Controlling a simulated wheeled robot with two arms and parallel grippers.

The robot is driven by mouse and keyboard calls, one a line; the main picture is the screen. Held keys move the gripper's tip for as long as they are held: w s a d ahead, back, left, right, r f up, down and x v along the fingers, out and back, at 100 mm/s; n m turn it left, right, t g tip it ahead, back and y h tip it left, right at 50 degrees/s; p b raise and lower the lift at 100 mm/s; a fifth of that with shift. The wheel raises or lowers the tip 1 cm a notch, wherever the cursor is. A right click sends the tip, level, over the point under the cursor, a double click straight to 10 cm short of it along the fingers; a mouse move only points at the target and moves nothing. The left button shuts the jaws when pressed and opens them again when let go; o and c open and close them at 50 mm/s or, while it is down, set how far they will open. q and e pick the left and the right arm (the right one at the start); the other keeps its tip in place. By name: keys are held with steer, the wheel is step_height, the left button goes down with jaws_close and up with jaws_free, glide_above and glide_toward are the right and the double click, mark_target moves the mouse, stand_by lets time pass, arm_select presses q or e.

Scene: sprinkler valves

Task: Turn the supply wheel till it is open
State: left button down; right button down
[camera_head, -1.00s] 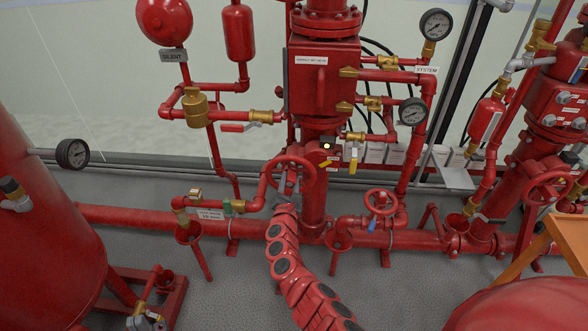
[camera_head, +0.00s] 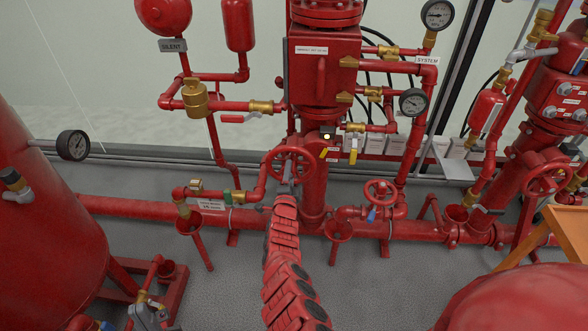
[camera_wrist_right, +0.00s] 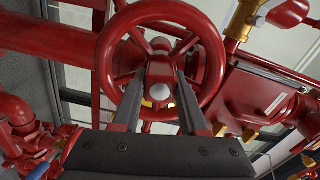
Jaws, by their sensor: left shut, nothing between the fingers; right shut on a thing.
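The supply wheel (camera_head: 268,168) is a red spoked handwheel on the front of the central red riser. It fills the upper middle of the right wrist view (camera_wrist_right: 214,72), with a pale hub cap at its centre. My right gripper (camera_wrist_right: 160,88) is at the wheel, its two grey fingers reaching into the ring on either side of the hub. It is shut on the wheel; the exact contact is hard to see. In the head view my red arm covers the wheel's lower part and most of the gripper (camera_head: 285,190). My left gripper is not in view.
A smaller red handwheel (camera_head: 380,192) stands to the right on the low pipe. A yellow-handled valve (camera_head: 353,155) hangs beside the riser. Grey floor (camera_head: 215,290) is open in front.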

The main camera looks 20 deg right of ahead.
steer(key=shift+c, duration=2.4)
jaws_free()
